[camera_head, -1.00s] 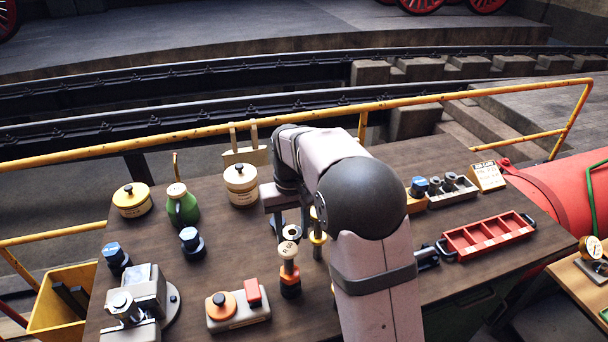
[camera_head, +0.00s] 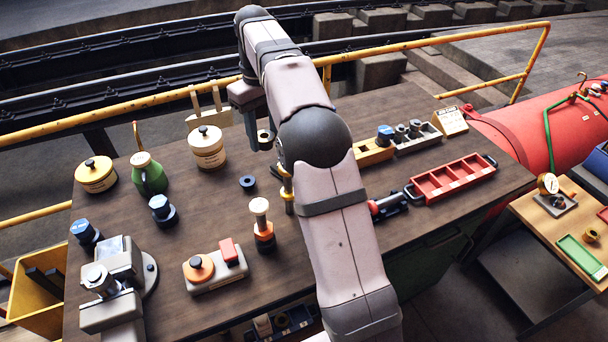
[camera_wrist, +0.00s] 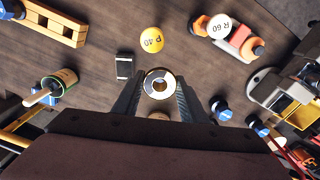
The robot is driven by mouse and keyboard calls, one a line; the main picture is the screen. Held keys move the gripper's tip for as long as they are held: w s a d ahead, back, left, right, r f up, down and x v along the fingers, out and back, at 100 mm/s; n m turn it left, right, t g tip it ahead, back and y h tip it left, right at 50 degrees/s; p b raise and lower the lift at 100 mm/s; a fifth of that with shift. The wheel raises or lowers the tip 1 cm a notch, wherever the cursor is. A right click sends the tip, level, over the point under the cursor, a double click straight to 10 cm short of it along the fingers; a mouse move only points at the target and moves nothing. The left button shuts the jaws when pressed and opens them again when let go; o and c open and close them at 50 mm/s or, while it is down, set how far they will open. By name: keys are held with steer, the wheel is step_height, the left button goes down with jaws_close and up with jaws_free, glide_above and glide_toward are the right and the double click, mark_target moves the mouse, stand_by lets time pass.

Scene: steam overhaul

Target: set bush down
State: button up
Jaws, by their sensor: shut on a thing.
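The bush (camera_head: 265,138) is a short round ring with a hole through it. My gripper (camera_head: 256,135) is shut on it and holds it above the back of the bench, right of the cream tin. In the wrist view the bush (camera_wrist: 160,84) shows end-on as a shiny ring between the two fingertips. A small dark ring (camera_head: 248,183) lies on the wood in front of the gripper. The bush appears apart from the bench, but its exact height is hard to tell.
The cream tin (camera_head: 207,148) and green can (camera_head: 149,175) stand left of the gripper. A cream-topped orange post (camera_head: 262,225) and a brass post (camera_head: 287,188), partly hidden by my arm, stand in front. A red tray (camera_head: 453,180) lies right. Bare wood (camera_head: 215,205) surrounds the dark ring.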

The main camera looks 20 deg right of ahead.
steer(key=shift+n, duration=0.8)
steer(key=shift+w+d+f+p, duration=0.3)
steer(key=shift+f+p, duration=0.25)
steer(key=shift+f, duration=3.15)
steer(key=shift+w+d+f+p, duration=0.3)
steer(key=shift+f+p, duration=0.2)
steer(key=shift+f, duration=3.25)
steer(key=shift+w+d+f+p, duration=0.3)
steer(key=shift+f+p, duration=0.25)
steer(key=shift+f, duration=3.15)
steer(key=shift+f, duration=0.15)
steer(key=o, duration=1.2)
steer(key=shift+o, duration=0.5)
step_height(320, 180, up, 12)
steer(key=b, duration=0.3)
steer(key=shift+b, duration=0.4)
